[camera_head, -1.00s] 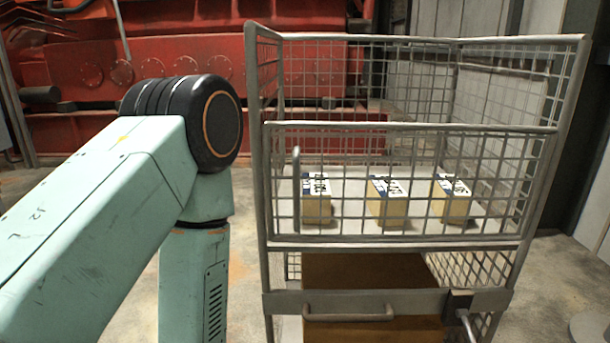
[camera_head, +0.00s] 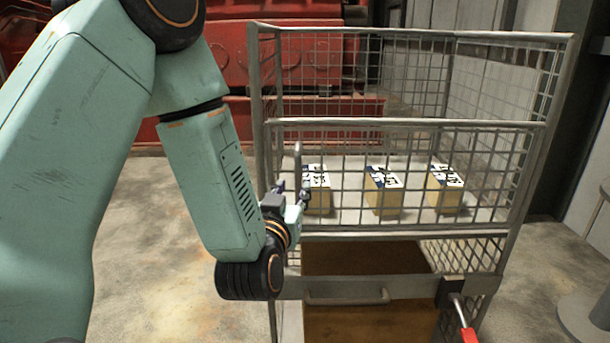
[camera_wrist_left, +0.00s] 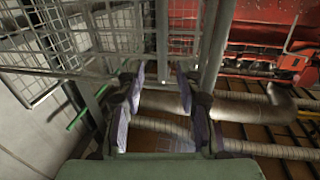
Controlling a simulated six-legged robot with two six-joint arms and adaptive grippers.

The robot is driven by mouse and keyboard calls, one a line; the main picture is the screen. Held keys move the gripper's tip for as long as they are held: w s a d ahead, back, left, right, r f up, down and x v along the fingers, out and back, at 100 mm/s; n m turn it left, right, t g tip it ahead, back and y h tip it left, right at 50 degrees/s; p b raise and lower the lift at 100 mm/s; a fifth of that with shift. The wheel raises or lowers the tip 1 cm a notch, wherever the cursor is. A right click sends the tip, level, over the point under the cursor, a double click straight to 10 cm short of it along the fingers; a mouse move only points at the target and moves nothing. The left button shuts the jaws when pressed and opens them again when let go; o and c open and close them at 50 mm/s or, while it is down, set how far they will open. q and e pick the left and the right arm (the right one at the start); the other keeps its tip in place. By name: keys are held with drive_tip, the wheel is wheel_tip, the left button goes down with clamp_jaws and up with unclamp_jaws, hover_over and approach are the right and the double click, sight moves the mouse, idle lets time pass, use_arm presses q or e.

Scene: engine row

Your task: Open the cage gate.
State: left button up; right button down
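The wire cage gate (camera_head: 400,126) is the mesh front panel of the grey trolley and looks closed. A vertical bar handle (camera_head: 298,158) stands at its left side. My left gripper (camera_head: 293,196) is at the lower part of this handle. In the left wrist view, my left gripper (camera_wrist_left: 160,85) is open, with its two fingers apart. A vertical grey bar (camera_wrist_left: 162,40), apparently the handle, shows between and beyond the fingertips. I cannot tell whether they touch it. My right gripper is not in view.
Three small boxes, among them the middle box (camera_head: 385,195), stand on the shelf behind the mesh. Below are a lower rail with a horizontal handle (camera_head: 345,299) and a red-gripped lever (camera_head: 467,334). A grey round stand (camera_head: 585,318) is at right. Floor left of the trolley is clear.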

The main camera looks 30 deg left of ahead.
sight(298, 177)
use_arm(q)
drive_tip(key=shift+w+a, duration=0.35)
drive_tip(key=x, duration=0.6)
drive_tip(key=shift+d+f, duration=0.1)
drive_tip(key=shift+w+a, duration=0.25)
drive_tip(key=shift+w, duration=0.15)
drive_tip(key=shift+d, duration=0.1)
drive_tip(key=shift+c, duration=0.6)
clamp_jaws()
